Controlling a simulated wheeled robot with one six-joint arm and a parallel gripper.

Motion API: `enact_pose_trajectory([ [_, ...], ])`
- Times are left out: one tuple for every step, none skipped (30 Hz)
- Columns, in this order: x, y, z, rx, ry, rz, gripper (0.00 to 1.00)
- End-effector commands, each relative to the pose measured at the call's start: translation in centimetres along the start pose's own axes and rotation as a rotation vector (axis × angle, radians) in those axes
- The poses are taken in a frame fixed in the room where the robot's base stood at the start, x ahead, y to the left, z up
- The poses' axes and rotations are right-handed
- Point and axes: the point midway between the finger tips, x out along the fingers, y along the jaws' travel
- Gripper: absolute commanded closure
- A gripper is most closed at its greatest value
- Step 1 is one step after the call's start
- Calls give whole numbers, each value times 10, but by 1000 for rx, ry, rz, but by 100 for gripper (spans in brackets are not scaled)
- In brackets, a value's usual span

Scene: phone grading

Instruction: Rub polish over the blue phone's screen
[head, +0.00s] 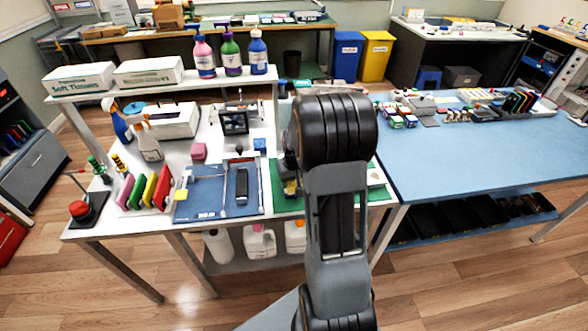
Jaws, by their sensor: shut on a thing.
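A slim dark phone (242,184) lies on the blue work mat (208,205), near its right side. Its colour is hard to make out at this size, so I cannot tell whether it is the blue phone. My arm rises through the middle of the view, and its black elbow covers the area behind it. My gripper is hidden behind my arm, and so is whatever it holds. A dark thing with a yellowish part (290,186) shows at the left edge of my arm, over the green mat (281,205); I cannot tell what it is.
A coloured rack (146,189) and spray bottles (149,145) stand left of the blue mat. Pump bottles (231,56) stand on the raised shelf behind. A blue table (450,165) on the right has clear space in front; phones stand in a rack (517,102) at its back.

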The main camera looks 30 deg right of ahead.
Motion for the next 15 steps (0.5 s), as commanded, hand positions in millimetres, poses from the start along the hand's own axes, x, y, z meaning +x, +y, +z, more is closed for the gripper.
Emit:
enact_pose_trajectory([
  [-8,0,-2,-1,1,0,65],
  [-11,-1,-2,-2,1,0,65],
  [-15,-1,-3,-2,1,0,65],
  [-17,-1,-3,-2,1,0,65],
  [-20,-1,-4,-3,2,0,65],
  [-24,-1,-4,-3,2,0,65],
  [-26,-2,-5,-4,2,0,65],
  [-28,-2,-5,-4,2,0,65],
  [-30,-2,-5,-4,2,0,65],
  [-31,-2,-5,-5,1,0,65],
  [-32,-2,-6,-5,1,0,65],
  [-33,-2,-6,-5,1,0,65],
  [-33,-2,-6,-5,1,0,65],
  [-32,-2,-6,-5,1,0,65],
  [-32,-2,-5,-5,1,0,65],
])
